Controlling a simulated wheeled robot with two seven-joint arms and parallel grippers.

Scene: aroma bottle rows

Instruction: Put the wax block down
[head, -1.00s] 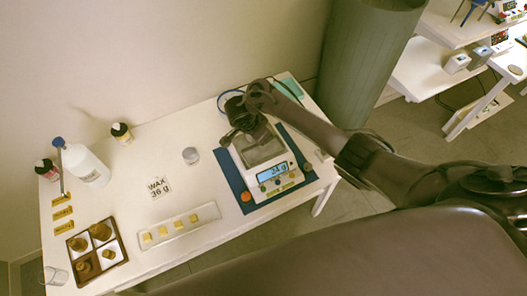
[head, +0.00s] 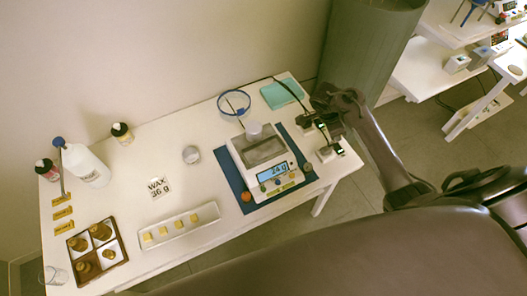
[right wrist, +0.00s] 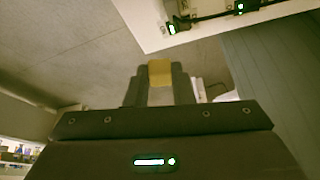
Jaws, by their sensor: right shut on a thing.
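My right gripper (head: 326,102) is beyond the right end of the table in the head view. In the right wrist view its two fingers (right wrist: 160,85) are shut on a yellow wax block (right wrist: 161,70). I cannot make out that block in the head view. Several similar yellow blocks sit in a row on a long white tray (head: 180,231) at the table's front. The scale (head: 277,177) stands on a blue mat (head: 238,186) and its display seems to read 24 g. A card (head: 159,188) reads WAX 36 g. My left gripper is not in view.
A small pale cup (head: 253,129) stands at the scale's back. Small dark devices with green lights (head: 328,152) stand near the table's right edge. A teal pad (head: 281,95), a blue ring (head: 233,103) and a grey-green column (head: 366,60) are nearby. The table middle is mostly clear.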

